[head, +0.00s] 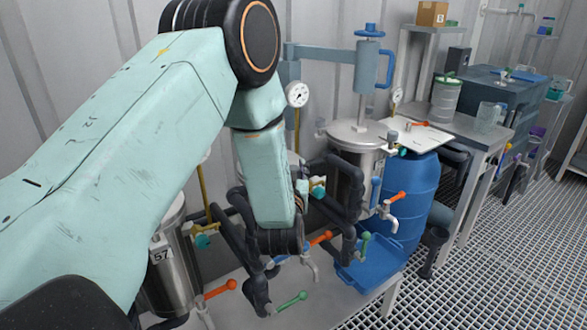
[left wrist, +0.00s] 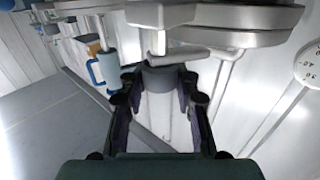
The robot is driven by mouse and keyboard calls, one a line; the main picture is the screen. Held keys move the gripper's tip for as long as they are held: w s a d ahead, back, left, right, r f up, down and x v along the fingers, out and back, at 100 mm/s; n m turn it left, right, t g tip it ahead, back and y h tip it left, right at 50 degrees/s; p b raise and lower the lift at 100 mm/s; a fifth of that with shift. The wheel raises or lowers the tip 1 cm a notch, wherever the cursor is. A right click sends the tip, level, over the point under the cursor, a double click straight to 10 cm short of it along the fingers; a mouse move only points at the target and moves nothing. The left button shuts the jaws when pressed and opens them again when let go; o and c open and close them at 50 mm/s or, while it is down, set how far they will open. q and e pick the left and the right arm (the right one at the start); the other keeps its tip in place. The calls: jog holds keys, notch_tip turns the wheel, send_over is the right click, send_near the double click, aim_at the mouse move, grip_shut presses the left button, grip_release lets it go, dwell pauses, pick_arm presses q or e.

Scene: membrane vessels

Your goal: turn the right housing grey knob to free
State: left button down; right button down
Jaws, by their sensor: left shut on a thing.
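The right housing is a steel vessel with a round lid (head: 350,132), standing right of my arm in the head view. My left arm crosses the left half of that view and hides its own gripper there. In the left wrist view my left gripper (left wrist: 160,88) has its two dark fingers on either side of a grey knob (left wrist: 160,76) and is shut on it. A pale lever or bar lies just above the knob, under a round metal rim. The knob's exact turn angle is hard to tell. My right gripper is in neither view.
A second vessel (head: 172,285) marked 57 stands at lower left. Valves with orange and green handles, black pipes and a gauge (head: 297,94) crowd around my arm. A blue barrel (head: 410,205) and a side table are at right. Open grating floor (head: 490,240) lies beyond.

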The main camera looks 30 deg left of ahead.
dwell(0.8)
pick_arm(q)
jog(key=c, duration=1)
grip_release()
jog(key=shift+s+d, duration=0.1)
jog(key=shift+v, duration=5.9)
jog(key=shift+f, duration=0.1)
